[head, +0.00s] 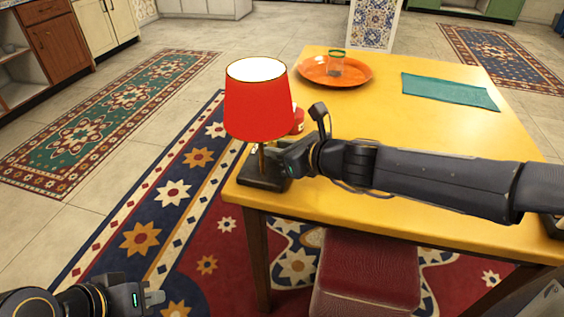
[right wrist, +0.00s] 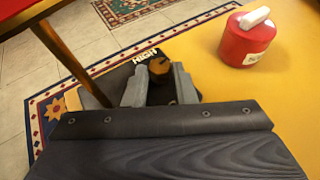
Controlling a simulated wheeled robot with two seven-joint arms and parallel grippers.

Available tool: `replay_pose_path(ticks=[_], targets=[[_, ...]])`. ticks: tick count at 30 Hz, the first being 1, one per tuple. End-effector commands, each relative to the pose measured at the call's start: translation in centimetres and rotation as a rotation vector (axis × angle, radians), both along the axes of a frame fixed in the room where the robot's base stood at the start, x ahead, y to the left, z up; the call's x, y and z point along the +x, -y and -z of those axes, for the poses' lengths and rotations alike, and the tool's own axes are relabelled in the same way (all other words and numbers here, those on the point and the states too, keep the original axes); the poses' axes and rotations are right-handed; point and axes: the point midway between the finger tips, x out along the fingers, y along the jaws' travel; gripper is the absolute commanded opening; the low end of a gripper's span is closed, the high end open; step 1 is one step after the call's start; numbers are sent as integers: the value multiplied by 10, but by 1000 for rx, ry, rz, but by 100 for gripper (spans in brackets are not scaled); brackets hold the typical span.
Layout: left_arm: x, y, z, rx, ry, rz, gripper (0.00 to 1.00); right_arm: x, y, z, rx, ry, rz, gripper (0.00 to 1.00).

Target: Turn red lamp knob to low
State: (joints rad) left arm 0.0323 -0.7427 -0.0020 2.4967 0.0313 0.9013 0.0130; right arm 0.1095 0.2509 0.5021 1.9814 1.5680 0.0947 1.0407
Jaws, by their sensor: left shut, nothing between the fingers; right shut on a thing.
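The red-shaded lamp (head: 258,105) stands on the table's near left corner, upright on a dark base (head: 262,182). In the right wrist view its round brown knob (right wrist: 160,68) sits on the dark base beside a white "HIGH" label (right wrist: 146,55); a dark pointer on the knob's top faces right in that view. My right gripper (head: 283,163) reaches in from the right beside the lamp's stem. In the wrist view its fingers (right wrist: 160,84) are shut on the knob, one on each side. My left gripper (head: 152,298) is shut and empty, low at the left, off the table.
A red container (right wrist: 249,42) with a white top stands right of the knob in the wrist view. A red-seated chair (head: 365,265) is in front.

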Motion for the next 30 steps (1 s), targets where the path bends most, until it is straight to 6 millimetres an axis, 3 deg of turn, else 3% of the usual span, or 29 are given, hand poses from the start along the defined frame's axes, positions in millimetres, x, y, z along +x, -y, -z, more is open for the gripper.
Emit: replay_pose_path(ticks=[1, 9, 29, 30], targets=[[0, 0, 19, 0, 0, 0, 0, -1, -2, 7, 0, 7, 31, 1], [0, 0, 47, 0, 0, 0, 0, -3, -5, 4, 1, 1, 184, 1], [0, 0, 57, 0, 0, 0, 0, -5, -5, 0, 2, -2, 267, 1], [0, 0, 57, 0, 0, 0, 0, -5, -5, 0, 2, -2, 267, 25]])
